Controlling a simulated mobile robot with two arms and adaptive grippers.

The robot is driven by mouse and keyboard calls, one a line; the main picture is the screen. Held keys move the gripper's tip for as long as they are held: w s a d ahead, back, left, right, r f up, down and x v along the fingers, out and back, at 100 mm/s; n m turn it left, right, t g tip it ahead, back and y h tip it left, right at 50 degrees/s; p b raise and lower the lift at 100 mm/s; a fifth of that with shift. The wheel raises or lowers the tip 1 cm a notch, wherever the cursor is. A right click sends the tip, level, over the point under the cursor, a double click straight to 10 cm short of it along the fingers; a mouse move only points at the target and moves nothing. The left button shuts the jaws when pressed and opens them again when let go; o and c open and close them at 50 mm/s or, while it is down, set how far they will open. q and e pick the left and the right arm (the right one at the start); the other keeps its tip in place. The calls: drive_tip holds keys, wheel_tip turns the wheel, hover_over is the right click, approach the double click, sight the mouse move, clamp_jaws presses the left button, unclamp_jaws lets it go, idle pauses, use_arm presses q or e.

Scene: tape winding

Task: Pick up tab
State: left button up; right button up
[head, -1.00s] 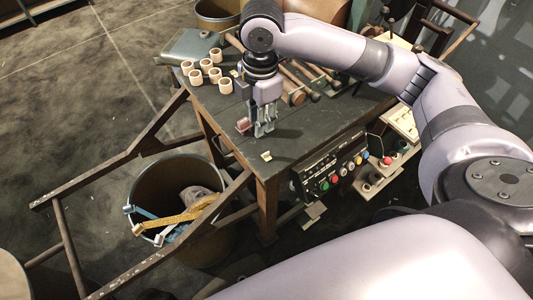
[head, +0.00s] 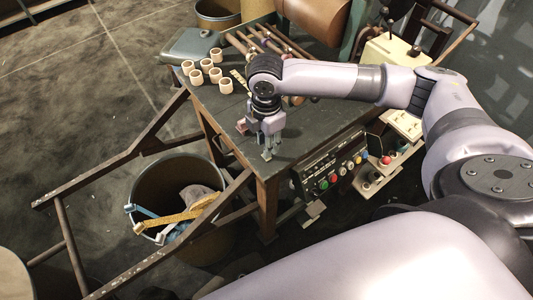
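The small cream tab (head: 265,156) lies on the dark table top near its front corner, partly hidden by my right gripper. My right gripper (head: 270,150) points down at the tab, with its fingertips right at it. The two fingers look a little apart, and I cannot see a grip on the tab. Whether the fingertips touch the tab is too small to tell. My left gripper is not in view.
A small pinkish block (head: 242,127) sits just left of my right gripper. Several cream rings (head: 208,66) stand at the table's back left. A bin (head: 222,232) with straps stands below the table's left side. A panel of coloured buttons (head: 333,178) is on the front.

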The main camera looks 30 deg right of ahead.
drive_tip(key=f, duration=0.5)
drive_tip(key=shift+w+d+p, duration=0.2)
drive_tip(key=shift+w+p, duration=0.1)
drive_tip(key=shift+p, duration=0.1)
drive_tip(key=shift+c, duration=0.3)
drive_tip(key=shift+r, duration=0.1)
clamp_jaws()
